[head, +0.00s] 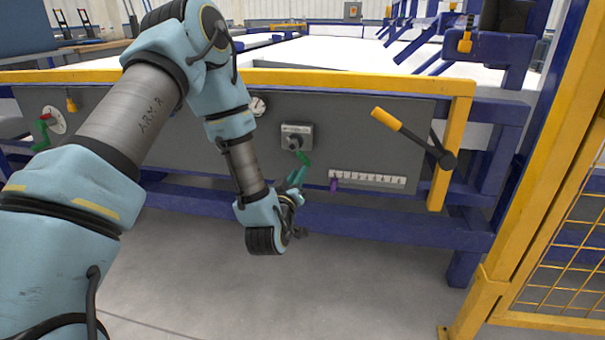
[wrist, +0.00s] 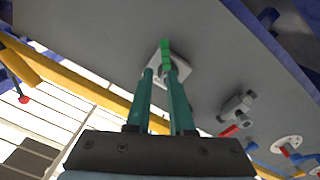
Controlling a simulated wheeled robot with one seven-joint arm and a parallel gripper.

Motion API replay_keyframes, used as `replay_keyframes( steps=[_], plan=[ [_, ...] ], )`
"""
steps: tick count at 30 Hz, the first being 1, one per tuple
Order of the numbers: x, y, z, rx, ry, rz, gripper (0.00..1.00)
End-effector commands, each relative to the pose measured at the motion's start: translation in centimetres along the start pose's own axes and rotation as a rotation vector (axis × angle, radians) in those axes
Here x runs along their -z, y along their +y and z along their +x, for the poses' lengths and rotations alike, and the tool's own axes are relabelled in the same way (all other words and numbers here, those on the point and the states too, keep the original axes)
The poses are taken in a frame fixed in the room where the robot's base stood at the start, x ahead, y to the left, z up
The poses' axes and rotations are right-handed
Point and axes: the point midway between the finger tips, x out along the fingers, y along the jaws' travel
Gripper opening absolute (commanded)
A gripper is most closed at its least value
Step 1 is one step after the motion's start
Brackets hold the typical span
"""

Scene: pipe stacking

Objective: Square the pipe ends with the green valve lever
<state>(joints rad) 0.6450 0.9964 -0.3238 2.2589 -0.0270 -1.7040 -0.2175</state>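The green valve lever (head: 304,158) sits below a small grey valve box (head: 297,130) on the front of a grey panel. In the wrist view the lever (wrist: 166,52) shows at and between my fingertips, in front of a light square plate (wrist: 181,66). My gripper (head: 299,177) reaches up to the lever from below. Its two teal fingers (wrist: 160,78) stand apart on either side of the lever, with a gap visible. I cannot tell whether either finger touches it. The fingers hide part of the lever. The pipe ends cannot be made out.
On the panel, a yellow-handled lever (head: 387,119) and a white scale (head: 367,180) with a purple slider (head: 334,184) lie right. A round dial (head: 53,120) with a red-and-green handle is far left. A yellow mesh fence (head: 565,270) stands right.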

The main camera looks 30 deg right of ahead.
Motion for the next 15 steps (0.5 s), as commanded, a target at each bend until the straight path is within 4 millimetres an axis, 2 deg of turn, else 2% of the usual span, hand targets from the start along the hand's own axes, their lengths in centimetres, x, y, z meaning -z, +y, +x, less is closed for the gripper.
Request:
replay_keyframes(
  steps=[1,5,9,15],
  plan=[
    [-0.9,-0.3,0.0,-0.026,0.011,0.107,0.14],
    [-1.1,0.1,-0.1,-0.097,0.053,0.472,0.0],
    [-1.0,0.7,-0.5,-0.154,0.121,0.854,0.0],
    [-0.6,1.4,-1.1,-0.19,0.208,1.23,0.0]
  ],
)
